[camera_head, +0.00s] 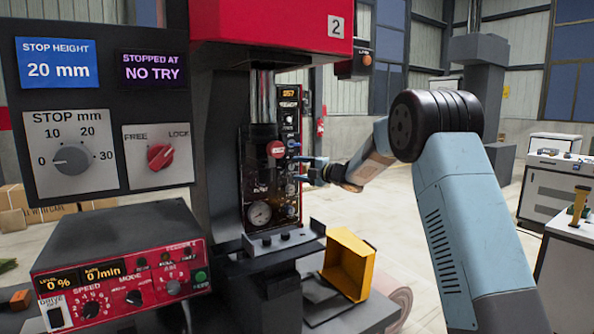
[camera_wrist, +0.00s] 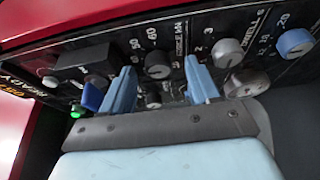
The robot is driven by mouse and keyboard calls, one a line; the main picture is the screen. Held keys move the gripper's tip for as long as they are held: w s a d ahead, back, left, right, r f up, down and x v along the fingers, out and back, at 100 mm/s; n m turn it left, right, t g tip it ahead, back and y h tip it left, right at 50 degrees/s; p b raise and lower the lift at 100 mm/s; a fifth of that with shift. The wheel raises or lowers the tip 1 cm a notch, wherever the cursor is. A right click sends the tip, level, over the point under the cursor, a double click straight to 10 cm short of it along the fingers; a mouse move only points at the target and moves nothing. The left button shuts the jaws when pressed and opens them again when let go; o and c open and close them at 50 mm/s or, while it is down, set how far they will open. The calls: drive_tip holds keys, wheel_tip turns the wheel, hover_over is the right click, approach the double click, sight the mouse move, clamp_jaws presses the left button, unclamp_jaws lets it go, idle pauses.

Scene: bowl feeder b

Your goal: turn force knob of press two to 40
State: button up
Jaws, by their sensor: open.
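Press two (camera_head: 270,20) is the red and dark machine marked 2, with a black control panel facing my gripper (camera_head: 297,169). In the wrist view, a black round knob (camera_wrist: 157,64) lies beside the lettering that seems to read FORCE kN, with 50 and 60 near it. Its pointer setting is too small to read. My gripper (camera_wrist: 160,67) is open, its two blue fingers either side of that knob. I cannot tell whether they touch it. In the head view, the knob cannot be made out behind the fingers.
Other controls sit close by: a grey dwell knob (camera_wrist: 228,52), a silver knob (camera_wrist: 246,84), a blue knob (camera_wrist: 295,43) and a green-lit button (camera_wrist: 77,111). A yellow bin (camera_head: 348,264) stands below my gripper. A feeder control box (camera_head: 120,260) is at left.

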drive_tip(key=v, duration=1.2)
drive_tip(key=shift+f, duration=0.2)
drive_tip(key=shift+r, duration=0.1)
drive_tip(key=s+d+r+m+t+h, duration=0.6)
drive_tip(key=s+d+r+m+h, duration=0.35)
drive_tip(key=d+m, duration=0.2)
drive_tip(key=s+d+m+g+h, duration=0.1)
drive_tip(key=s+d+m+h, duration=0.35)
drive_tip(key=s+m, duration=0.2)
drive_tip(key=s+f+m+g, duration=0.3)
drive_tip(key=s+f, duration=0.1)
drive_tip(key=s, duration=0.8)
drive_tip(key=s+f+m+g, duration=0.3)
drive_tip(key=s+f+m, duration=0.1)
drive_tip(key=s, duration=0.8)
drive_tip(key=s+f+m+g+h, duration=0.1)
drive_tip(key=s+f+m+g, duration=0.2)
drive_tip(key=s, duration=0.9)
drive_tip(key=shift+d+f+m, duration=0.35)
drive_tip(key=shift+f+m, duration=0.25)
drive_tip(key=shift+f, duration=0.25)
drive_tip(key=shift+c, duration=0.2)
